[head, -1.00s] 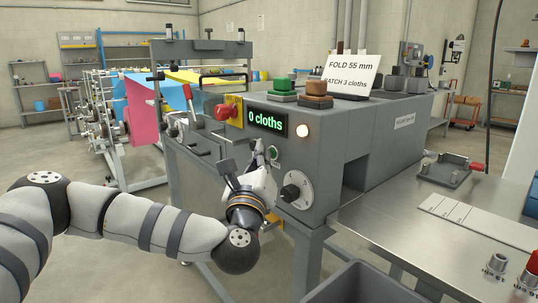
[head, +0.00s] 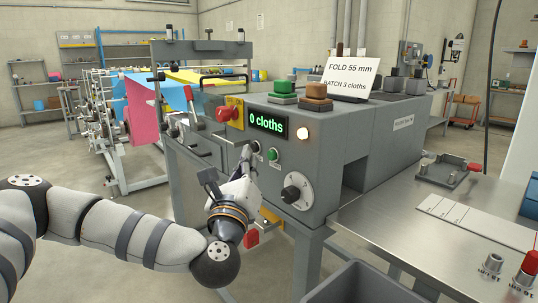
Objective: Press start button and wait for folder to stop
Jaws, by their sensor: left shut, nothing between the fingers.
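The grey folder machine (head: 345,125) stands in the middle, its display (head: 268,123) reading "0 cloths". A small green button (head: 273,154) sits below the display, with a small dark knob or button (head: 255,147) to its left. My left gripper (head: 247,157) is shut and empty, its tips just left of and below the green button, close to the panel. Whether the tips touch the panel cannot be told. The green button is uncovered. My right gripper is not in view.
A red mushroom button (head: 224,113) on a yellow plate is up and left of the display. A dial (head: 295,190) is below right. A sign (head: 350,75) reads "FOLD 55 mm, BATCH 3 cloths". A steel table (head: 400,225) stands right, a grey bin (head: 365,285) in front.

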